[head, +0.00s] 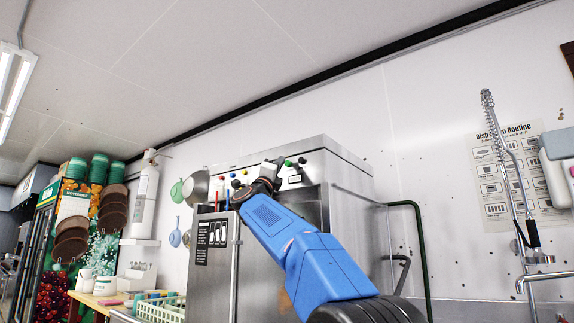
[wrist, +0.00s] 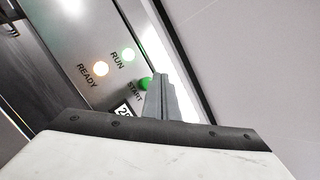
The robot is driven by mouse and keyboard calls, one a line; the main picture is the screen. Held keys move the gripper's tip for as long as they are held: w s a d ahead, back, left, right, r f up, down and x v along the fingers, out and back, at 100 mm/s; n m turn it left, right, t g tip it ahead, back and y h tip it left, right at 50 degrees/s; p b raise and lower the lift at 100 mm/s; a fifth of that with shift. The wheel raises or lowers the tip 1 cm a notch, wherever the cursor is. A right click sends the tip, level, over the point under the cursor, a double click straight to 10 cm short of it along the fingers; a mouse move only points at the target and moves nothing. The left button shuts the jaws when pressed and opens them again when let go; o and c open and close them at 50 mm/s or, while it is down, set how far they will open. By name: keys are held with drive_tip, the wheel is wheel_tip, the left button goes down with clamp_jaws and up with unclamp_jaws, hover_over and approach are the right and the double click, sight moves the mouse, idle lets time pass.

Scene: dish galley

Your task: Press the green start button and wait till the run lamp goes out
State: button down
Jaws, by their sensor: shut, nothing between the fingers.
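The green start button (wrist: 145,84) sits on the steel control panel beside the word START in the wrist view. My gripper (wrist: 158,77) is shut and empty. Its fingertips overlap the button's right edge in the picture; I cannot tell if they touch it. The run lamp (wrist: 128,54) shows bright pale green next to the word RUN. The ready lamp (wrist: 101,69) glows orange-white beside it. In the head view my gripper (head: 266,176) is at the upper front of the dish machine (head: 340,160), partly hiding the panel.
A green pipe (head: 418,240) runs down right of the machine. A spray tap (head: 508,160) stands farther right. A pale green rack (head: 160,308) and a wooden-edged counter (head: 90,297) are at the lower left. Pans (head: 196,187) hang on the wall left of the machine.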

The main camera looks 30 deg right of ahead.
drive_tip(key=a, duration=0.1)
drive_tip(key=s+a, duration=0.1)
drive_tip(key=a, duration=0.2)
drive_tip(key=shift+s+a, duration=0.35)
idle(0.4)
idle(0.7)
